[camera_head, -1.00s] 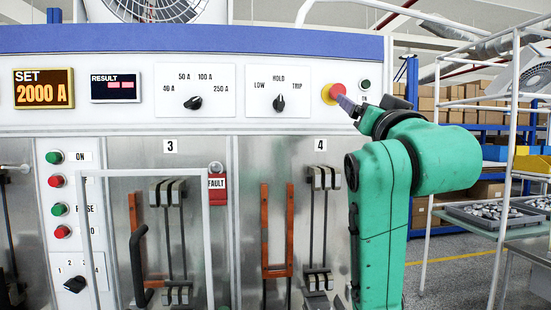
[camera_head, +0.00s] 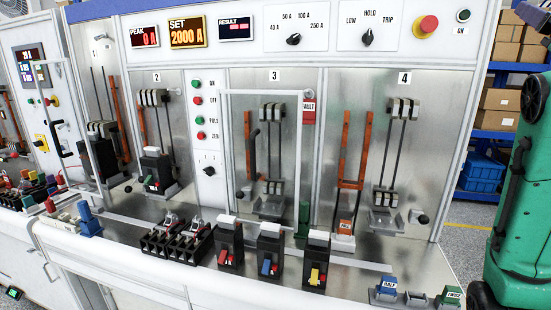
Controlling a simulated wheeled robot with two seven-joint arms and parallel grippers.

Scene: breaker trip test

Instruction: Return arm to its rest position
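My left arm and gripper are not in view. The red emergency button (camera_head: 426,25) sits on a yellow base at the panel's top right, with nothing touching it. The HOLD selector knob (camera_head: 367,37) points about upward. The SET display (camera_head: 187,32) reads 2000 A, and the PEAK display (camera_head: 144,36) reads 0 A.
Several black breakers stand along the bench front, one with a blue toggle (camera_head: 269,248). Blue HALF (camera_head: 387,289) and green TWICE (camera_head: 448,297) blocks lie at the front right.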

